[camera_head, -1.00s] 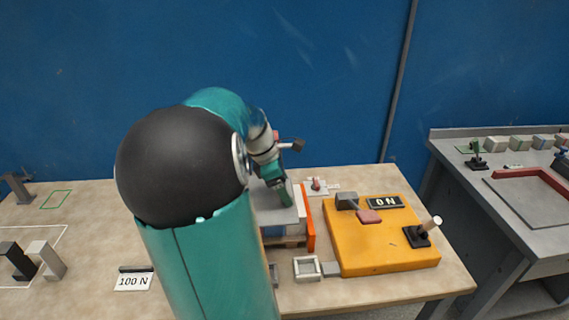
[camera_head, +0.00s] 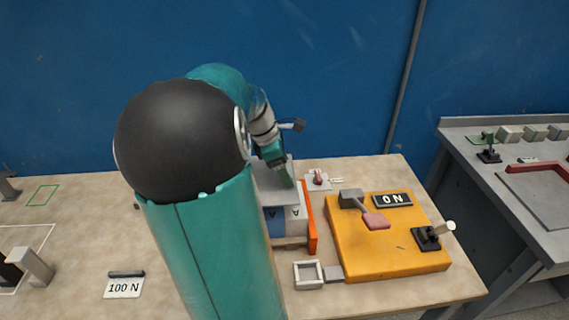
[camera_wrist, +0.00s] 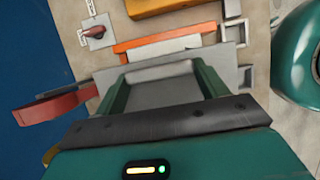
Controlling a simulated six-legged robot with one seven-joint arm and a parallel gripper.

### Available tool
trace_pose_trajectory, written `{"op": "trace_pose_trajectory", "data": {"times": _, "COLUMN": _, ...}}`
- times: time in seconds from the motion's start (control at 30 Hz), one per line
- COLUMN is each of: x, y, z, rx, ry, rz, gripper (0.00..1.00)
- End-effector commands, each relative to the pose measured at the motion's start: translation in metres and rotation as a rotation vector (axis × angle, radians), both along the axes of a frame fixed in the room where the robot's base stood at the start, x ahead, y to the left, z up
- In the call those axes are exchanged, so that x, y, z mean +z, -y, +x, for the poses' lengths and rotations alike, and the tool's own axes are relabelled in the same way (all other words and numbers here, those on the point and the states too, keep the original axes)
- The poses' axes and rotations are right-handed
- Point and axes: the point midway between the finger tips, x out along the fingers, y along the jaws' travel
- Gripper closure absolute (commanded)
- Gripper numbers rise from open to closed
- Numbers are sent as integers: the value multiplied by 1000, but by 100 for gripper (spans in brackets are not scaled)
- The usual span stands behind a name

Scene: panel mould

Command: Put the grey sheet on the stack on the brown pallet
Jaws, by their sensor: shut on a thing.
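My gripper (camera_head: 283,172) is shut on the grey sheet (camera_head: 272,194), a thin flat plate. In the wrist view my gripper (camera_wrist: 163,78) has a green finger on each side, and the grey sheet (camera_wrist: 160,96) shows between and beyond them. Below the sheet, in the head view, is the stack (camera_head: 276,222) with blue and white faces marked A. The stack is on the brown pallet (camera_head: 290,243). The sheet overlaps the stack in the picture; I cannot tell whether they touch. My arm hides the left side of the stack and pallet.
An orange upright guide (camera_head: 310,228) stands along the stack's right side. Further right is a yellow box (camera_head: 385,245) with a red lever and an ON sign. A small grey frame (camera_head: 308,276) lies in front. A red clamp (camera_head: 318,178) is behind.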

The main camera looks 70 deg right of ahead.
Motion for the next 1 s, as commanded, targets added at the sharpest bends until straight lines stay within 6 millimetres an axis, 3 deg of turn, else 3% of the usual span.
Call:
{"op": "trace_pose_trajectory", "data": {"times": 0.6, "x": -57, "y": -1, "z": 0, "rx": 2, "ry": 0, "rz": 1, "gripper": 60}}
{"op": "trace_pose_trajectory", "data": {"times": 1.0, "x": -65, "y": 1, "z": 1, "rx": 2, "ry": 1, "rz": -1, "gripper": 60}}
